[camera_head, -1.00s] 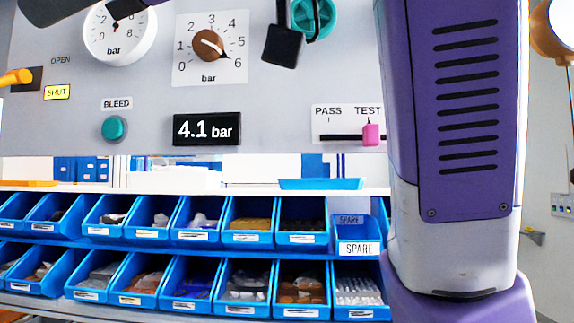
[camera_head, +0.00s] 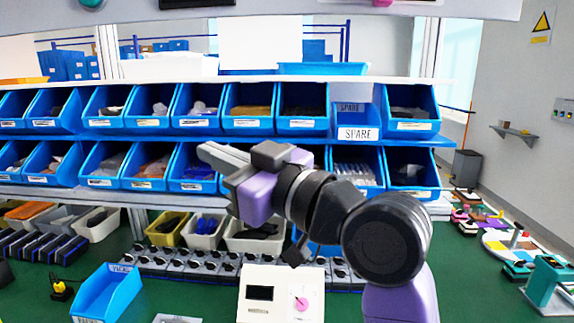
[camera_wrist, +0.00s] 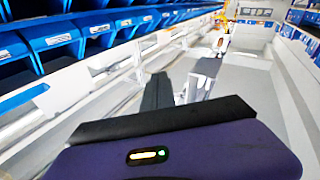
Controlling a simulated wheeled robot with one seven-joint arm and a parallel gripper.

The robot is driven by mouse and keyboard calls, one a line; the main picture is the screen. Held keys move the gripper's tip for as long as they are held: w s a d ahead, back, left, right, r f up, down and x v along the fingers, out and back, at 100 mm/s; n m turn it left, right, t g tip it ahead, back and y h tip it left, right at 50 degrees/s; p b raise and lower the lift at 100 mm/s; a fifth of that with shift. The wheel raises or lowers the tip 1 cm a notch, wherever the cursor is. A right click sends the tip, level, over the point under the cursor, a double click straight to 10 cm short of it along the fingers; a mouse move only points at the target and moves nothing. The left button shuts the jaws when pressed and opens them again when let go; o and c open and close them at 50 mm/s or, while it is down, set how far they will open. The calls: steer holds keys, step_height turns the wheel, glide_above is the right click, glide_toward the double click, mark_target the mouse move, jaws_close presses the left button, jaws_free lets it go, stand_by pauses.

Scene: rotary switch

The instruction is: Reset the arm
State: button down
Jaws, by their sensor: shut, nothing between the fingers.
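My gripper (camera_head: 208,152) is shut and empty in the head view. It points left in front of the blue bin shelves, with my arm bent down to the lower right. In the wrist view its dark purple body fills the bottom, and a dark finger (camera_wrist: 157,92) reaches forward past it. Only the bottom edge of the grey control panel (camera_head: 290,9) shows at the top of the head view. The panel's dial and rotary knob are out of frame.
Two rows of blue bins (camera_head: 250,108) stand behind my gripper. On the green bench below are a white box with a pink knob (camera_head: 301,304), a blue bin (camera_head: 107,292) and rows of small devices. Several coloured devices (camera_head: 545,280) stand at the right.

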steer(key=s+d+f+m+t+h, duration=0.2)
steer(key=d+f+m+h, duration=0.3)
steer(key=f, duration=0.8)
steer(key=s+d+f+m+t+h, duration=0.1)
steer(key=d+f+m+t+h, duration=0.2)
steer(key=d+f, duration=0.75)
steer(key=s+d+f+m+h, duration=0.2)
steer(key=s+d+f, duration=0.1)
steer(key=s+f, duration=0.35)
steer(key=s+d+f+m+h, duration=0.2)
steer(key=s+d+f+m, duration=0.1)
steer(key=s+f, duration=0.4)
steer(key=s+d+f+g+h, duration=0.1)
steer(key=s+d, duration=0.3)
steer(key=s, duration=0.8)
steer(key=s+d+f+h, duration=0.1)
steer(key=s+d, duration=0.3)
steer(key=s, duration=0.7)
steer(key=shift+s+d+f+g+h, duration=0.2)
steer(key=shift+s+f+g+h, duration=0.2)
steer(key=shift+h, duration=0.5)
